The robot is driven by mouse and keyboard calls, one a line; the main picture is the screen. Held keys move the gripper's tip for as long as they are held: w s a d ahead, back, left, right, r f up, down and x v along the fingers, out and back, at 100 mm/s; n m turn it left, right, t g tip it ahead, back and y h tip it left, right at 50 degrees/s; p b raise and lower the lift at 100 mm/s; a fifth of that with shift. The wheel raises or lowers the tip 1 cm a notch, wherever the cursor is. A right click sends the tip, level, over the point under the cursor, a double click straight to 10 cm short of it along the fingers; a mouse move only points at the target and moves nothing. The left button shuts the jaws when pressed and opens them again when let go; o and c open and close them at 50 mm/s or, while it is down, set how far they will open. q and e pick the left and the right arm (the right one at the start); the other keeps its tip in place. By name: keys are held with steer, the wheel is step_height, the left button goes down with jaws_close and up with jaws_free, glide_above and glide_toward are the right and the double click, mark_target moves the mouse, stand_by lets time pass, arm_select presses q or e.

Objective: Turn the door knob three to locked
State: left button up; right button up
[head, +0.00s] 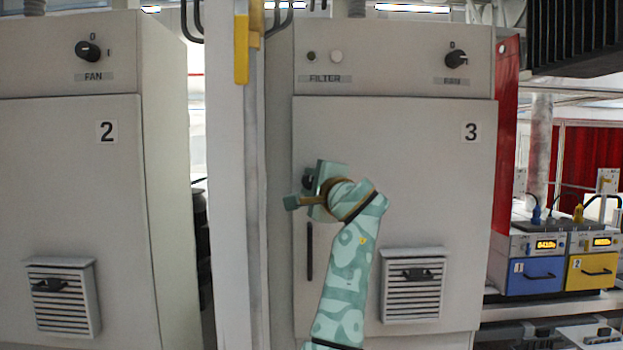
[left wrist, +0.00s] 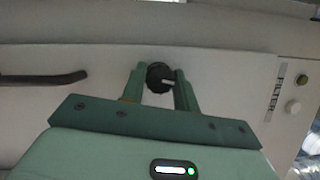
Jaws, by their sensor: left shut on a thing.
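Door three (head: 415,170) is a light grey cabinet door marked with a 3, and it is shut. Its black round door knob (left wrist: 160,77) sits between the two green fingers of my left gripper (left wrist: 160,88) in the left wrist view. The fingers are shut on the knob from both sides. The knob's white mark shows across its face in that view. In the head view my left gripper (head: 308,190) is at the left edge of door three, above the vertical handle (head: 310,252), and mostly covers the knob. My right gripper is in neither view.
A black fan knob (head: 456,60) and the filter buttons (head: 336,56) are on the panel above the door. A louvred vent (head: 414,286) juts out at the lower right. A pale post (head: 228,160) stands left of the cabinet.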

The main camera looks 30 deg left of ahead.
arm_select(q)
steer(key=shift+n+h+p, duration=0.3)
steer(key=shift+n+p, duration=0.15)
steer(key=shift+n, duration=0.55)
steer(key=shift+g, duration=0.3)
steer(key=o, duration=1)
steer(key=b+v, duration=0.6)
steer(key=v, duration=1)
steer(key=shift+s+d, duration=0.1)
steer(key=shift+s, duration=0.05)
